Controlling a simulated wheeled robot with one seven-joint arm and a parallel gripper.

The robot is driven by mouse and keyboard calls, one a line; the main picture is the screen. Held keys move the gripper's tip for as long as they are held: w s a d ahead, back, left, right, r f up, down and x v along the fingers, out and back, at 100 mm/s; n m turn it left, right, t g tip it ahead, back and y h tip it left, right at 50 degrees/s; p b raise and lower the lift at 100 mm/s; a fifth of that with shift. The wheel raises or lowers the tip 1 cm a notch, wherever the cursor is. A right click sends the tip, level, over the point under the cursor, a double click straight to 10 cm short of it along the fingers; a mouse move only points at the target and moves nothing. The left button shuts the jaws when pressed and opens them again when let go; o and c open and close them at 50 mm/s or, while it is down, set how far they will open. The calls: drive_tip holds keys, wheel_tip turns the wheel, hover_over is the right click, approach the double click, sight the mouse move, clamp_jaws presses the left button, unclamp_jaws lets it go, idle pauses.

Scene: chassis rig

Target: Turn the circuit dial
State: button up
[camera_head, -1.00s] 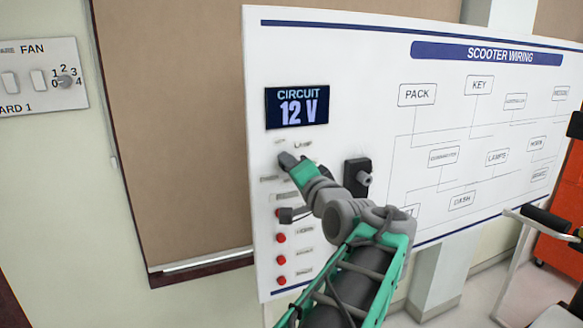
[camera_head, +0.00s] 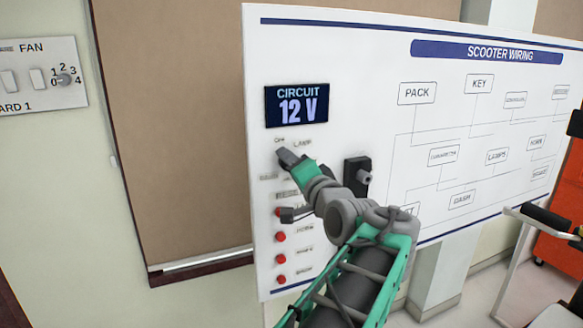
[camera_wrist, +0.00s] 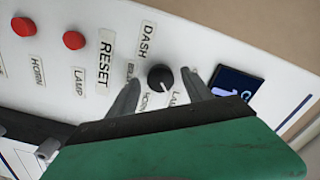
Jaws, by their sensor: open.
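The circuit dial (camera_wrist: 160,77) is a round dark knob on the white panel, with labels such as DASH around it. In the wrist view it sits between the two grey fingers of my gripper (camera_wrist: 161,92), which is open. A visible gap lies on each side of the knob. In the head view my gripper (camera_head: 288,158) is at the panel below the display and hides the dial. The CIRCUIT display (camera_head: 297,105) reads 12 V. Its dark screen also shows in the wrist view (camera_wrist: 236,84).
Several red buttons (camera_head: 281,258) run down the panel below the dial. A dark block with a grey knob (camera_head: 357,176) sticks out right of my gripper. A FAN switch plate (camera_head: 40,78) is on the left wall. Wiring diagram boxes fill the panel's right side.

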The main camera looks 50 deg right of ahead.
drive_tip(key=b+v, duration=0.2)
drive_tip(key=v, duration=0.5)
drive_tip(key=shift+s+a, duration=0.1)
drive_tip(key=w+a+f+n+g+y, duration=0.3)
drive_tip(key=w+a+f+n+y, duration=0.15)
drive_tip(key=w+a+f, duration=0.4)
drive_tip(key=w+a+f+n+g+y, duration=0.2)
drive_tip(key=w+a+f+n+y, duration=0.3)
drive_tip(key=a+f, duration=0.65)
drive_tip(key=s+a+f+n+g, duration=0.4)
drive_tip(key=s+a+f, duration=0.1)
drive_tip(key=a+f, duration=0.4)
drive_tip(key=s+a+f+n+g, duration=0.4)
drive_tip(key=s+a+f+n, duration=0.1)
drive_tip(key=a+f, duration=0.3)
drive_tip(key=shift+t, duration=0.6)
drive_tip(key=r, duration=0.1)
drive_tip(key=w+r, duration=0.1)
drive_tip(key=r, duration=0.1)
drive_tip(key=w+r, duration=0.1)
drive_tip(key=shift+r, duration=0.2)
